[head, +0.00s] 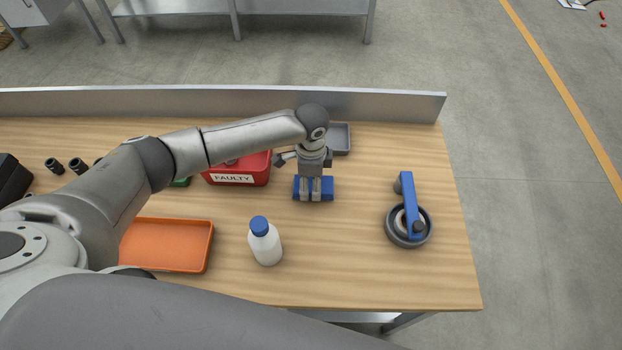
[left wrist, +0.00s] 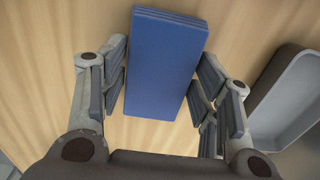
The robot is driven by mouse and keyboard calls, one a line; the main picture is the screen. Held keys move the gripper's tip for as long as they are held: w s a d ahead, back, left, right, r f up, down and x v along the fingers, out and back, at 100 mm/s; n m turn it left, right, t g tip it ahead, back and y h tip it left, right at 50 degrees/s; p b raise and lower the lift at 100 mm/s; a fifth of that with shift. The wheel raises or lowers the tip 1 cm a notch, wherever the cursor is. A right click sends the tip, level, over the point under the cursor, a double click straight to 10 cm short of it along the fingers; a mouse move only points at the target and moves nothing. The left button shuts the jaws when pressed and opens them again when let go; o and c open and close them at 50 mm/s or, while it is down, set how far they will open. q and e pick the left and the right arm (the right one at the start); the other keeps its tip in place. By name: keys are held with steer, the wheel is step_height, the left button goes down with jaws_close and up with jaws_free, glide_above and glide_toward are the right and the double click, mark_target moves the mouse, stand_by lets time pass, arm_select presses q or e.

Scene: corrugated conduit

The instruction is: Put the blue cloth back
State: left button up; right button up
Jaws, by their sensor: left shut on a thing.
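The blue cloth (head: 328,188) is a folded, flat block near the middle of the bench. In the left wrist view the cloth (left wrist: 166,65) lies between the two finger pairs, with its folded layers showing at the far end. My left gripper (head: 311,194) points down over the cloth and is shut on it; in the wrist view its fingers (left wrist: 163,80) flank the long sides. I cannot tell whether the cloth touches the bench top. My right gripper is not in view.
A grey tray (head: 342,139) stands just behind the gripper, a red "FAULTY" bin (head: 235,179) to its left. A white bottle (head: 266,246) stands in front, beside an orange tray (head: 170,262). Black fittings (head: 76,165) are at left.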

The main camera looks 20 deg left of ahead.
mark_target(311, 184)
arm_select(q)
steer(key=shift+f, duration=0.2)
steer(key=o, duration=1)
steer(key=shift+r+b, duration=1.45)
steer(key=shift+r, duration=4.7)
steer(key=shift+f, duration=0.1)
